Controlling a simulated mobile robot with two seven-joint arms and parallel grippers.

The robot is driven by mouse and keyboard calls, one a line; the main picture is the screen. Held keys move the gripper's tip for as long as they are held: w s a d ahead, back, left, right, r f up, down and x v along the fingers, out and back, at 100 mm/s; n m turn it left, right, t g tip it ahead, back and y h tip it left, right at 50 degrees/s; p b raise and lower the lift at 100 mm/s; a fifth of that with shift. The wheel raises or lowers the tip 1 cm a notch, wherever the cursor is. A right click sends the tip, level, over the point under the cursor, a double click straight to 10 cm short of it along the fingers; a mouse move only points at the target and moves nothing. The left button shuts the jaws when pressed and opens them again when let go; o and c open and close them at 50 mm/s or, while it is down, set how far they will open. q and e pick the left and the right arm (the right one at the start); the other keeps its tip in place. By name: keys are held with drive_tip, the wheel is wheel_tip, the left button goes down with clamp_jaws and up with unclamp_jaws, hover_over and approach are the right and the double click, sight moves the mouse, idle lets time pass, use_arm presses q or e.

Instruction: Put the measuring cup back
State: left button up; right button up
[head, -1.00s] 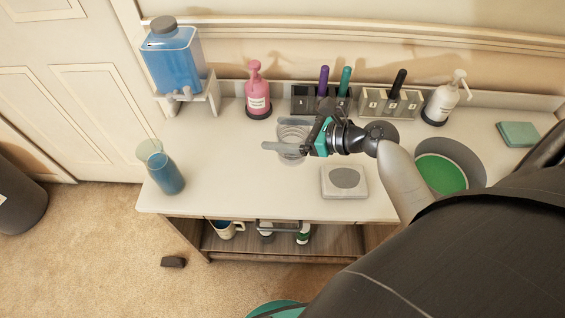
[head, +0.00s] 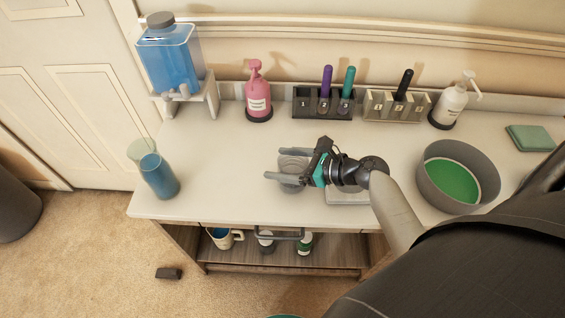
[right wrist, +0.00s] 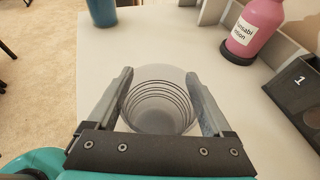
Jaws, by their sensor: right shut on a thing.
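The clear measuring cup (head: 292,166) with ring lines is between the two grey fingers of my right gripper (head: 278,164), over the front middle of the white counter. In the right wrist view the cup (right wrist: 158,112) appears empty, with one finger on each side, and the gripper (right wrist: 159,76) is shut on it. I cannot tell whether the cup's base touches the counter. A white scale (head: 347,198) lies just right of the cup, mostly hidden under my right gripper and wrist. My left gripper is not in view.
A cup of blue liquid (head: 158,175) stands at the counter's left front. A blue dispenser (head: 168,62), pink bottle (head: 257,90), marker holders (head: 322,105) and white pump bottle (head: 450,103) line the back. A grey bowl with green contents (head: 452,182) stands right. The counter between the cups is clear.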

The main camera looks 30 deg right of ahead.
drive_tip(key=shift+f, duration=0.1)
drive_tip(key=o, duration=1.4)
drive_tip(key=shift+r, duration=0.2)
drive_tip(key=p+v, duration=0.2)
drive_tip(key=v, duration=1)
drive_tip(key=shift+f, duration=0.1)
drive_tip(key=shift+s, duration=0.1)
